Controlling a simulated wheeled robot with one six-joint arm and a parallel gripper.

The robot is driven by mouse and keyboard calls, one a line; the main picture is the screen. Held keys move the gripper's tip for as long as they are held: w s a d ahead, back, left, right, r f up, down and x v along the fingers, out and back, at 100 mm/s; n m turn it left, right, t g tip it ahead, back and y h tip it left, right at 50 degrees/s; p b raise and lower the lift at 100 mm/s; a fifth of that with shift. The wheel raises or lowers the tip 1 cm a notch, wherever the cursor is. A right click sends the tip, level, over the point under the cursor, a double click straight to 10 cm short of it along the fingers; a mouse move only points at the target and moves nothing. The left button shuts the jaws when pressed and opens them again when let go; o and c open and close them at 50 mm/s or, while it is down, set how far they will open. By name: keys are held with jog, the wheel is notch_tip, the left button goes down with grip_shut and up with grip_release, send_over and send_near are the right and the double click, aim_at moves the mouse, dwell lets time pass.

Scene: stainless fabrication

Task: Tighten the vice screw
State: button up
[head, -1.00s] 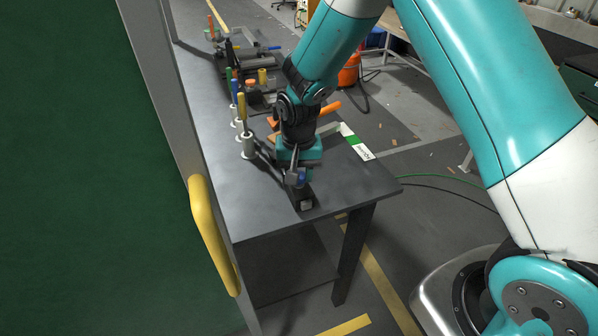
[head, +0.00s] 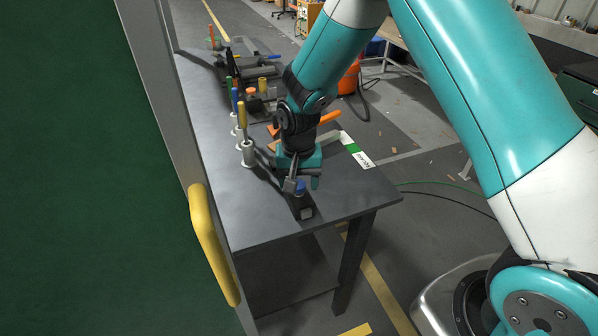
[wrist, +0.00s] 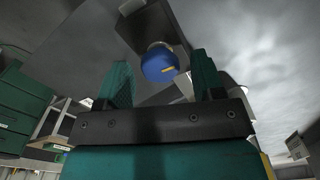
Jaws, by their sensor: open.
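The vice screw shows as a round blue knob with a yellow mark (wrist: 160,64) in the wrist view, set in a dark block (wrist: 152,25). My gripper (head: 304,181) is over the vice, pointing down. In the wrist view the two teal fingers of my gripper (wrist: 163,78) are spread, with the knob between and slightly beyond their tips. A gap shows on both sides of the knob, so no grip is seen. Arm links hide part of the bench.
The grey bench (head: 262,220) has a row of coloured-handle tools (head: 242,120) behind the vice at left. A white and green label (head: 356,152) lies on its right edge. A yellow handle (head: 211,243) on a green panel stands close at left. Bare bench lies left of the vice.

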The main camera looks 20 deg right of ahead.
notch_tip(320, 180, up, 17)
jog(key=b, duration=0.1)
jog(key=shift+r+b, duration=0.2)
jog(key=shift+b, duration=0.15)
jog(key=s+a+r+n+y, duration=0.2)
jog(key=s+n, duration=0.3)
jog(key=s, duration=0.7)
jog(key=s+a+r+n+y, duration=0.1)
jog(key=s+n, duration=0.5)
jog(key=s, duration=0.7)
jog(key=shift+a+r+y, duration=0.4)
jog(key=shift+a+y, duration=0.2)
jog(key=shift+a, duration=0.05)
